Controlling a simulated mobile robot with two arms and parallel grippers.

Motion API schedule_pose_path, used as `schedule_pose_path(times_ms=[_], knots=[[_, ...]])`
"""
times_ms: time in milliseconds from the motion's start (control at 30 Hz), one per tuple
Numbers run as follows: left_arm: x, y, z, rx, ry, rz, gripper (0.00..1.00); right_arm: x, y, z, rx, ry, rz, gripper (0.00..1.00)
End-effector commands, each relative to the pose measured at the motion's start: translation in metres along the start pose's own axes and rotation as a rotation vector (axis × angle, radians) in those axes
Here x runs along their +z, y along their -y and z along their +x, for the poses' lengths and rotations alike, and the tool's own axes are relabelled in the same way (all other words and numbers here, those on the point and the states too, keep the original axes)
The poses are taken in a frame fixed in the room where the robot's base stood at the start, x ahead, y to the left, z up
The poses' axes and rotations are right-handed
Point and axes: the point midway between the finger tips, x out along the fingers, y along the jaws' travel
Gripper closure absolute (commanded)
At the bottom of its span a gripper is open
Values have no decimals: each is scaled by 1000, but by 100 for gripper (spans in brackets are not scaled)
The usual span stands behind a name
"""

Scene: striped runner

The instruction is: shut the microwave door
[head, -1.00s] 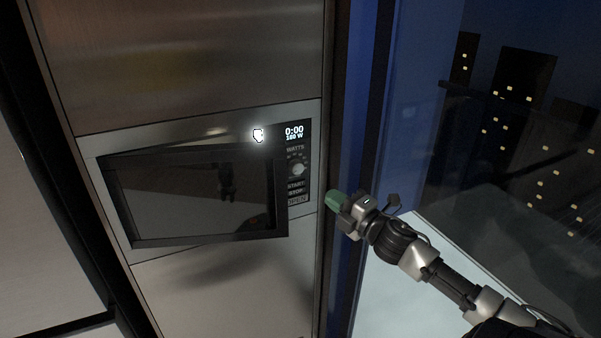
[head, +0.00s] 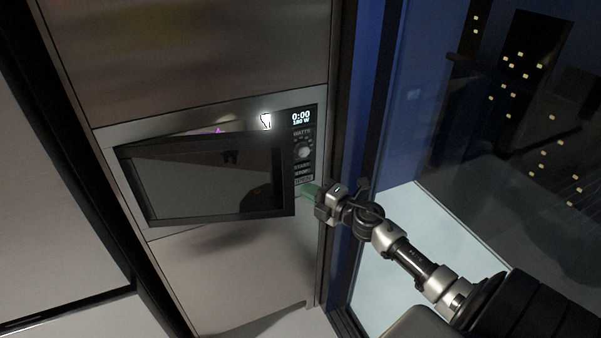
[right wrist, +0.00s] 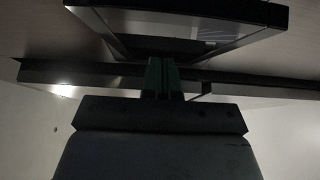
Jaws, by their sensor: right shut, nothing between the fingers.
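The microwave (head: 308,143) is built into a steel cabinet front, with its display and knob panel on the right. Its dark-framed door (head: 205,180) stands ajar, its right edge out from the housing, with a gap along the top. My right gripper (head: 309,192) has green fingers, shut and empty, at the door's lower right edge, just below the control panel. Whether the fingertips touch the door is unclear. In the right wrist view the closed green fingers (right wrist: 162,78) point toward the dark door frame (right wrist: 190,10). My left gripper is out of view.
Steel panels (head: 190,50) lie above and below the microwave. A blue upright (head: 362,130) and a dark window stand to the right, close to my right arm. A pale cabinet front (head: 55,190) is at the left.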

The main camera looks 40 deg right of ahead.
Motion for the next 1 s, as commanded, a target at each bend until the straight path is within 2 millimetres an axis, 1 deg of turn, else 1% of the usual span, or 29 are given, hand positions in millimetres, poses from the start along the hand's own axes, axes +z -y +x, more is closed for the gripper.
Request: schedule_pose_path(times_ms=[33, 133, 200, 333, 533, 867, 933, 1000], knots=[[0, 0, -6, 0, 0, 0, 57, 1, -4, 10, 4, 2, 3, 100], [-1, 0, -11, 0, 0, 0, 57, 1, -4, 28, 4, 2, 3, 100], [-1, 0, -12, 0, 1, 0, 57, 11, -3, 34, 3, 4, 3, 100], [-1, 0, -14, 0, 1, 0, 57, 21, -2, 44, 2, 3, 2, 100], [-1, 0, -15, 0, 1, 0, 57, 28, -1, 51, 1, 1, -1, 100], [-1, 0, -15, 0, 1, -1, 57, 29, 0, 51, 1, 1, -1, 100], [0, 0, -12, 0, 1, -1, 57, 30, 1, 52, 1, -3, -1, 100], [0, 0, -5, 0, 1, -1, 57, 32, 3, 56, 3, -18, -2, 100]])
